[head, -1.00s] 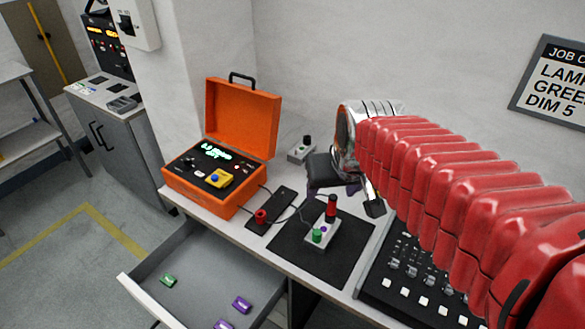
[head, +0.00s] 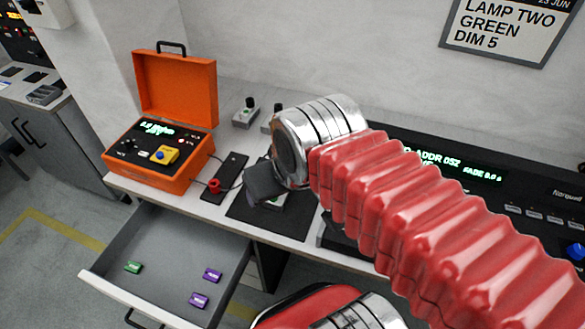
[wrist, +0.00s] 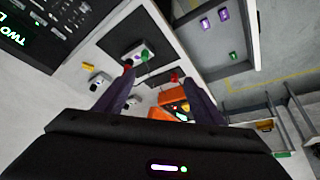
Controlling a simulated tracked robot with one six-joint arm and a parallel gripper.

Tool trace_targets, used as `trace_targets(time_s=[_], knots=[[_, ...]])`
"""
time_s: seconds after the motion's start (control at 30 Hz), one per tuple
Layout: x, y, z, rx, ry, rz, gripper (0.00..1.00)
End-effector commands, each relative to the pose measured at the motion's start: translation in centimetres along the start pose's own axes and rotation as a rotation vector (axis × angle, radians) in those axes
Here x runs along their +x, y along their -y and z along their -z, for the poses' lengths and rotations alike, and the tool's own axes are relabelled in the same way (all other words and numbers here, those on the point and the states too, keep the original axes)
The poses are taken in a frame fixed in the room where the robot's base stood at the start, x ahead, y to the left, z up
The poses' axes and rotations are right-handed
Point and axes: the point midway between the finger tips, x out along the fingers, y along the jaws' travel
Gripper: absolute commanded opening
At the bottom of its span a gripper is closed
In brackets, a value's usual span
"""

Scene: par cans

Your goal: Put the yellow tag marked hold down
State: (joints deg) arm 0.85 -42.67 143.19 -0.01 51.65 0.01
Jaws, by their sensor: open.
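A small yellow block (wrist: 89,66), tag-like, lies on the pale bench top in the wrist view, beside small white switch boxes. Its marking is too small to read, and I do not make it out in the head view. My gripper (wrist: 160,78) is open, its two dark fingers apart with nothing seen between them. In the head view my gripper (head: 265,184) is over the black mat (head: 240,205), partly hiding a small button box there. The yellow block lies outside the fingers, to the left in the wrist view.
An open orange case (head: 172,95) stands on the bench; a yellow piece with a blue button (head: 165,154) sits on its panel. The open drawer (head: 165,245) holds a green tag (head: 132,267) and two purple tags (head: 212,275). A lighting console (head: 450,170) is at right.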

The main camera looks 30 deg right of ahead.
Motion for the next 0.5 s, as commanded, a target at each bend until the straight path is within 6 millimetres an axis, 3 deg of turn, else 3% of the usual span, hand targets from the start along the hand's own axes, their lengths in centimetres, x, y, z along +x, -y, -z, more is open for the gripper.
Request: trace_targets(time_s=[0.23, 0.5], knots=[[2.8, -1.9, -0.3, 0.061, 0.105, -0.028, 0.63], [5.4, -4.7, 1.8, 0.136, 0.196, -0.055, 0.63]])
